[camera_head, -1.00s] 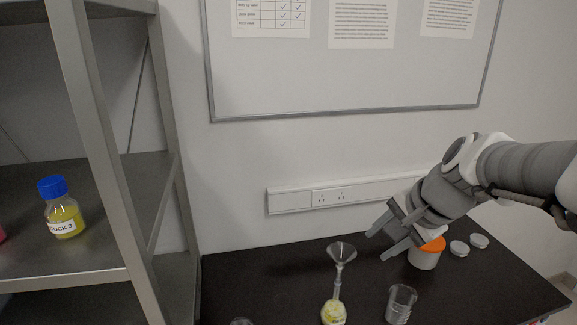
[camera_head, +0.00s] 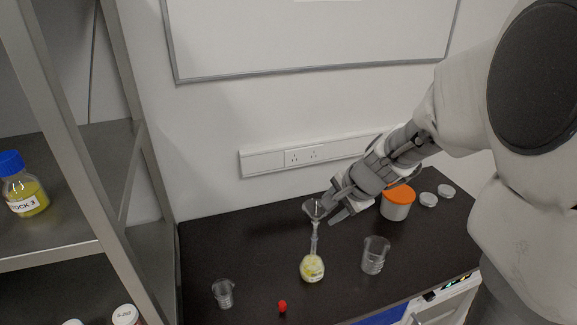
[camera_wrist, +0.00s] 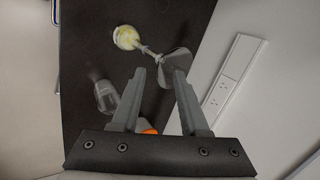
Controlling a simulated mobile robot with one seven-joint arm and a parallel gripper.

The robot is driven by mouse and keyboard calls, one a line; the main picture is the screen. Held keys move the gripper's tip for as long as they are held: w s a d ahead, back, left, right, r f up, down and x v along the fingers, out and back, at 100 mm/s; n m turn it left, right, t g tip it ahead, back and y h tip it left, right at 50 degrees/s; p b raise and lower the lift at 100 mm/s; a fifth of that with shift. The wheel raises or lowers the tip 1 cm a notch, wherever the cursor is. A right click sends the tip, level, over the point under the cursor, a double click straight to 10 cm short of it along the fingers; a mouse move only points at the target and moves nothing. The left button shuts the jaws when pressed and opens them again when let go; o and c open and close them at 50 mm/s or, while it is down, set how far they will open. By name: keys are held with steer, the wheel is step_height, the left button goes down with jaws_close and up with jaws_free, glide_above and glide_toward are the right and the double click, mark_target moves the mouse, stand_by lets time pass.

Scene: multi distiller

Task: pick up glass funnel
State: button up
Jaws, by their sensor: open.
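The clear glass funnel (camera_head: 314,209) stands upright in the neck of a round flask (camera_head: 312,268) holding yellow liquid, on the black bench. My gripper (camera_head: 335,207) is open, with its fingers close to the right of the funnel's cone. In the wrist view the funnel cone (camera_wrist: 176,62) lies just beyond the fingertips of my gripper (camera_wrist: 160,75), a little to the right of the middle, and the flask (camera_wrist: 126,37) shows at upper left. In the head view I cannot tell whether a finger touches the funnel.
An empty beaker (camera_head: 375,255) stands right of the flask, a smaller beaker (camera_head: 223,293) to the left. A red object (camera_head: 282,306) lies in front. An orange-lidded jar (camera_head: 397,203) and white lids (camera_head: 428,199) are behind right. A metal shelf (camera_head: 62,130) is at left.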

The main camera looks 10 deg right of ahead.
mark_target(324, 216)
steer(key=shift+w+d+x, duration=0.1)
steer(key=shift+d+x, duration=0.05)
steer(key=shift+x, duration=1.2)
steer(key=shift+w+d+x, duration=0.1)
steer(key=shift+d+x, duration=0.05)
steer(key=shift+x, duration=1.15)
jaws_close()
steer(key=shift+s, duration=0.1)
